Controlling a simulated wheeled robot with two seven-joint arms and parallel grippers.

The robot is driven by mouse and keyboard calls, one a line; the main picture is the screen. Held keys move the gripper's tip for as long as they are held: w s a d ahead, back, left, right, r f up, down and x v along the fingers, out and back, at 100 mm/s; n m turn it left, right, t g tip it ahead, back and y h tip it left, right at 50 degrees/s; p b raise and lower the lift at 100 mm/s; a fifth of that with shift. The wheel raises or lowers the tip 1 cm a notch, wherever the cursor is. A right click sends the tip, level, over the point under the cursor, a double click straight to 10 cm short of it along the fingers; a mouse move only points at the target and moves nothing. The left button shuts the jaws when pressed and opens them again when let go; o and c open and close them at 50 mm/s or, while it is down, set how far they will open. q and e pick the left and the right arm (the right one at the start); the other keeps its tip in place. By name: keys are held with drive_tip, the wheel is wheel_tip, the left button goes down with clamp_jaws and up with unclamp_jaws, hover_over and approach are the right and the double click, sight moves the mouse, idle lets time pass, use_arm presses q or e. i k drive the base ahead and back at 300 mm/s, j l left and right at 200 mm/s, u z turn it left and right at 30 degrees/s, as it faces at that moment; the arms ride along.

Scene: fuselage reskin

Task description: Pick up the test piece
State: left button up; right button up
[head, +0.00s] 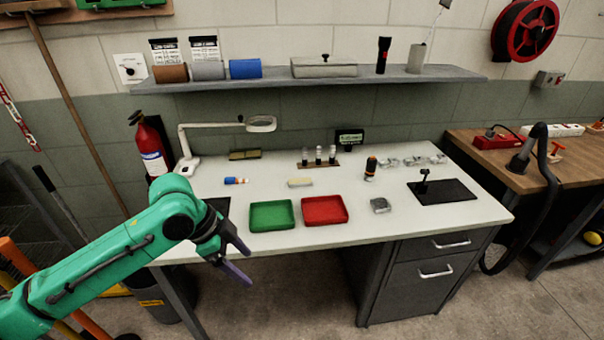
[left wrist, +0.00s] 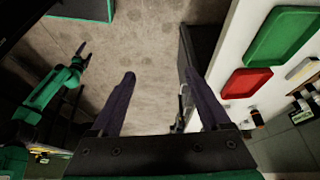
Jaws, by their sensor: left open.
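The label "test piece" is not readable on any object. A small grey metallic block (head: 380,205) lies on the white bench, right of the red tray, and may be it. A small pale block (head: 300,182) lies behind the trays. My left gripper (head: 240,264) is open and empty, in front of the bench's front edge and left of the grey block, well apart from it. Its two purple-grey fingers are spread with nothing between them in the left wrist view (left wrist: 160,78). My right gripper (left wrist: 84,52) shows small in the left wrist view; its jaw state is unclear.
The white bench (head: 450,212) carries a green tray (head: 272,215), a red tray (head: 325,210), a dark mat (head: 455,192) with a small stand, a vial rack (head: 318,163) and a lamp (head: 190,166). A fire extinguisher (head: 152,150) stands at left. The bench's front strip is mostly clear.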

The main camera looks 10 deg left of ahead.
sight(299, 182)
drive_tip(key=i, duration=1.65)
